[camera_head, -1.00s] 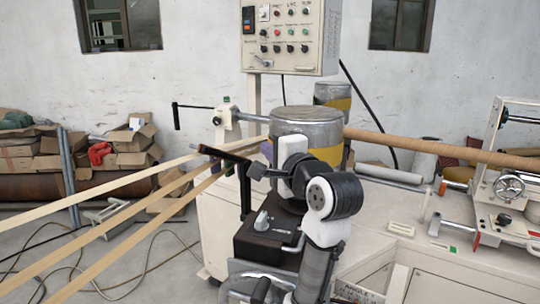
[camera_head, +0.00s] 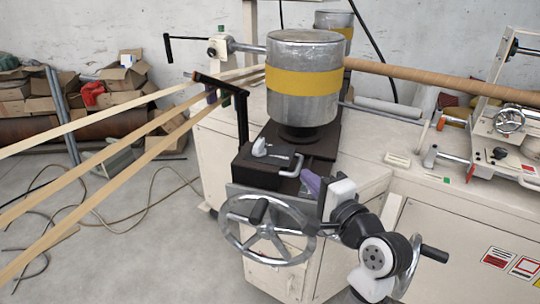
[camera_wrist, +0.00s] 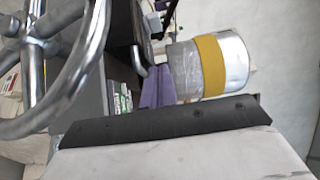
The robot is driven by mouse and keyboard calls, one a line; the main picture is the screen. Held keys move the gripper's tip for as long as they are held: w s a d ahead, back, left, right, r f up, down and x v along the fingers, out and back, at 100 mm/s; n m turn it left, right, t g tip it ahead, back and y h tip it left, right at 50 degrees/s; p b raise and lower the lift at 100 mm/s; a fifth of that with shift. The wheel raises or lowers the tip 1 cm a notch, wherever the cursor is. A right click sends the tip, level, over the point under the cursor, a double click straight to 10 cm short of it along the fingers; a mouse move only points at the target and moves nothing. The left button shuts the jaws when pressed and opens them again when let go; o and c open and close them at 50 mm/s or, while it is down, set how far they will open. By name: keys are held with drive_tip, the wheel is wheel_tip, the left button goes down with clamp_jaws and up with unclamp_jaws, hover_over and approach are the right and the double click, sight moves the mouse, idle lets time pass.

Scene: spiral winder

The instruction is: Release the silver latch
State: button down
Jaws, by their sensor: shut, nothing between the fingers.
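A bent silver latch handle (camera_head: 293,167) sits at the right front of the black block (camera_head: 258,170), below the drum. It also shows in the wrist view as a thin bent rod (camera_wrist: 139,62). A small silver lever (camera_head: 261,148) stands on top of the same block. My gripper (camera_head: 309,179) is just right of the bent handle, its purple fingers shut and empty. In the wrist view its fingers (camera_wrist: 158,86) lie right beside the bent rod. I cannot tell whether they touch it.
A silver drum with a yellow band (camera_head: 304,85) stands behind the block. A spoked handwheel (camera_head: 268,230) is in front, left of my arm. Paper strips (camera_head: 110,128) run in from the left. A second handwheel is partly hidden behind my arm.

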idle(0.3)
drive_tip(key=p, duration=0.2)
approach(262, 146)
drive_tip(key=w, duration=0.1)
drive_tip(key=w+d, duration=0.1)
drive_tip(key=w, duration=0.1)
drive_tip(key=shift+w+d+r, duration=0.1)
drive_tip(key=shift+d+r, duration=0.05)
drive_tip(key=shift+d, duration=0.15)
drive_tip(key=w+a, duration=0.1)
drive_tip(key=a, duration=0.2)
drive_tip(key=shift+w+p, duration=0.35)
drive_tip(key=shift+p, duration=0.05)
drive_tip(key=shift+w+a, duration=0.2)
drive_tip(key=shift+a, duration=0.3)
drive_tip(key=shift+a+p, duration=0.1)
drive_tip(key=shift+p, duration=0.25)
